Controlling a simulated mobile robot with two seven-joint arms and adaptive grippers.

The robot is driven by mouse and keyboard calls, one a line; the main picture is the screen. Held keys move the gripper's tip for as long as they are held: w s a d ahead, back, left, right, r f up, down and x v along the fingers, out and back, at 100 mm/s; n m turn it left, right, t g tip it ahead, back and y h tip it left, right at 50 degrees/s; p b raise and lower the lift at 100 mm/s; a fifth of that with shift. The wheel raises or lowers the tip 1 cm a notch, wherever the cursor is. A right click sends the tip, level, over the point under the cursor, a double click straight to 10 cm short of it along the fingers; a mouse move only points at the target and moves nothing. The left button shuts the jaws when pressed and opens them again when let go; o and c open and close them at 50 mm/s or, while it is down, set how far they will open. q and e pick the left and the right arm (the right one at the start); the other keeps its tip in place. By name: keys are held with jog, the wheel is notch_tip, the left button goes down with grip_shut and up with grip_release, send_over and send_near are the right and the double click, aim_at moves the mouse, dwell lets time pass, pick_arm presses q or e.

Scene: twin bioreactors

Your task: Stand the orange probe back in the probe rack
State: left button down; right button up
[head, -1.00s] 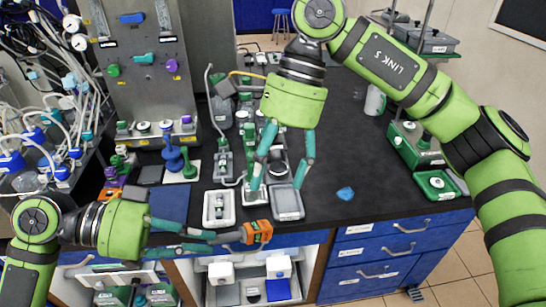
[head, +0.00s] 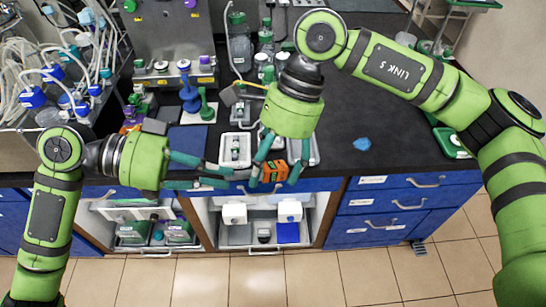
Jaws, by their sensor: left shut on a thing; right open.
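The orange probe (head: 275,172), a blocky orange piece with dark markings, is at the front edge of the bench. My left gripper (head: 228,177) reaches in from the left and is shut on it; the held part is hard to make out. My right gripper (head: 273,181) points down and is open. In the picture its two teal fingers lie on either side of the orange probe; I cannot tell whether they touch it. I cannot say for certain which fixture is the probe rack.
A white tray (head: 235,150) stands just behind the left fingertips. A blue mat (head: 194,138) and a green stand (head: 206,108) are behind the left gripper. Open shelves are below the front edge.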

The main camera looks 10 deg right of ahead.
jog(key=c, duration=1.3)
pick_arm(q)
jog(key=c, duration=1.2)
grip_release()
pick_arm(e)
grip_shut()
pick_arm(q)
jog(key=shift+a, duration=0.1)
